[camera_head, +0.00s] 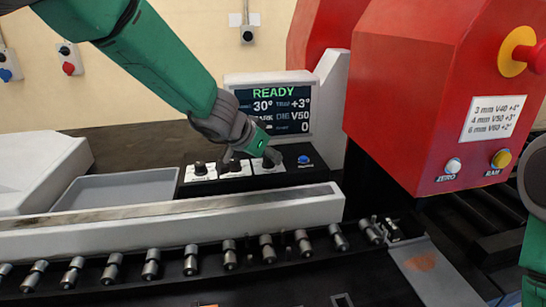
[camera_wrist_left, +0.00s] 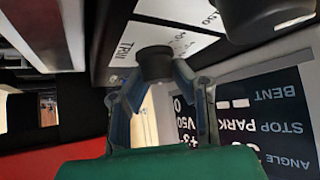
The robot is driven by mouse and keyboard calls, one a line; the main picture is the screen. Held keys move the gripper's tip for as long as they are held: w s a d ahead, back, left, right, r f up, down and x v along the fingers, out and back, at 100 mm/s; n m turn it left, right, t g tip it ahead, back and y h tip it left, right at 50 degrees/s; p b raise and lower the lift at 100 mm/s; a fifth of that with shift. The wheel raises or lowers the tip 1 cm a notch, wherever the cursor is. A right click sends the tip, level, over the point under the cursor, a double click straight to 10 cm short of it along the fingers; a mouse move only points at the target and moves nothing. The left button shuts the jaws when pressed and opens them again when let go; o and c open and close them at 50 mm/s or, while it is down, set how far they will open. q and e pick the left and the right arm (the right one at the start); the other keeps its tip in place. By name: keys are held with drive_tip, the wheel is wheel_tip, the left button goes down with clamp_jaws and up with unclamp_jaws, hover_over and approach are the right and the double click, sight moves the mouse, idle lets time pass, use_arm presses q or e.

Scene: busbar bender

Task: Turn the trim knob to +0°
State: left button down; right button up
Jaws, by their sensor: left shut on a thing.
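The trim knob (camera_wrist_left: 155,62) is a dark round knob on a white plate marked TRIM, seen upside down in the wrist view. My left gripper (camera_wrist_left: 160,80) has its two fingers on either side of this knob and is shut on it. In the head view my left gripper (camera_head: 251,158) reaches down to the row of knobs and hides part of it. The display (camera_head: 275,108) reads READY, 30°, a trim of +3° and DIE V50. The knob's pointer cannot be made out. My right gripper is not in view.
Another black knob (camera_head: 200,168) stands at the left of the row, and a blue button (camera_head: 304,160) at its right. A long pale beam (camera_head: 180,226) runs in front. The red machine head (camera_head: 430,100) stands to the right. A grey tray (camera_head: 125,188) lies left.

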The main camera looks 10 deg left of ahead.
use_arm(q)
drive_tip(key=shift+s+a+f, duration=0.15)
drive_tip(key=shift+s+f, duration=0.05)
drive_tip(key=shift+f, duration=0.25)
idle(0.5)
drive_tip(key=c, duration=1.5)
unclamp_jaws()
drive_tip(key=shift+c, duration=0.2)
drive_tip(key=shift+o, duration=1.4)
drive_tip(key=shift+s+a+r, duration=0.1)
drive_tip(key=shift+s+r, duration=0.05)
drive_tip(key=shift+a+r, duration=0.2)
drive_tip(key=shift+a, duration=0.1)
drive_tip(key=v, duration=1.2)
drive_tip(key=shift+f, duration=0.15)
drive_tip(key=shift+o, duration=0.2)
drive_tip(key=shift+d, duration=0.1)
